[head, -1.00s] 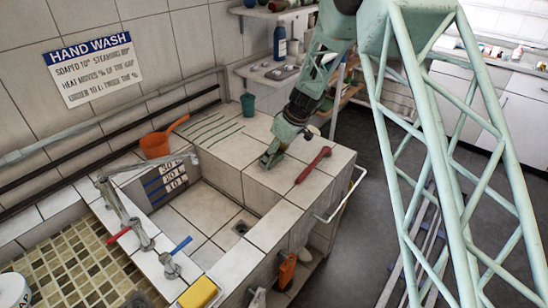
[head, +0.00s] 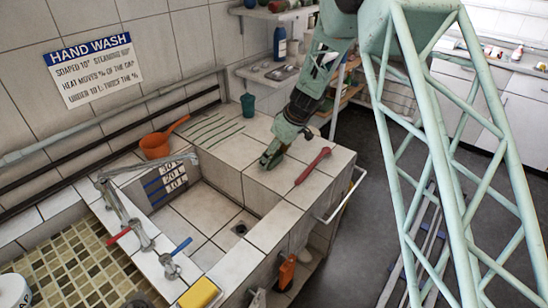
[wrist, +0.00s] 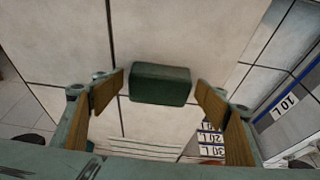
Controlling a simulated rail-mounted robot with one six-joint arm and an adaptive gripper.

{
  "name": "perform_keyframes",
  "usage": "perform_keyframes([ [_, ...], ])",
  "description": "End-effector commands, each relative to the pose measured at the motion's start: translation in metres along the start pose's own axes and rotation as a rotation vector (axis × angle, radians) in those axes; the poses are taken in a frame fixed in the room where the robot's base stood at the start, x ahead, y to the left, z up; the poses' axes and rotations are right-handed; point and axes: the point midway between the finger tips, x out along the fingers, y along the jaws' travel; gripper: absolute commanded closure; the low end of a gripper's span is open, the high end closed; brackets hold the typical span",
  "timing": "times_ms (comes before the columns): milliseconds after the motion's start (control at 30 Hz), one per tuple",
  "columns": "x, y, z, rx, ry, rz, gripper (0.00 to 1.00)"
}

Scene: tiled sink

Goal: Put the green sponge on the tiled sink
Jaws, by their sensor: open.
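The green sponge (wrist: 160,83) is a dark green block in the wrist view. It appears to lie on the pale tiles, beyond and between the two fingers, with gaps on both sides. My gripper (wrist: 161,88) is open, its brown finger pads apart and not touching the sponge. In the head view my gripper (head: 268,160) is low over the tiled top beside the basin. I cannot make out the sponge there; the gripper probably hides it. The tiled sink (head: 240,262) has a square basin with a drain.
A red-handled tool (head: 312,166) lies just right of my gripper. An orange scoop (head: 155,146) and a teal cup (head: 248,105) stand behind it. A tap (head: 125,210) and a yellow sponge (head: 200,293) are at the near left. A towel rail (head: 345,195) edges the counter.

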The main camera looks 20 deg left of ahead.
Motion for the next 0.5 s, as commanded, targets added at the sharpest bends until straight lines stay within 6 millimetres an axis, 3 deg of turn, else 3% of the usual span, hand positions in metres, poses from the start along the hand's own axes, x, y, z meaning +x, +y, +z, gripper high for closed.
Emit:
perform_keyframes([
  [500,-0.067,0.001,0.000,0.000,0.001,0.002,0.33],
])
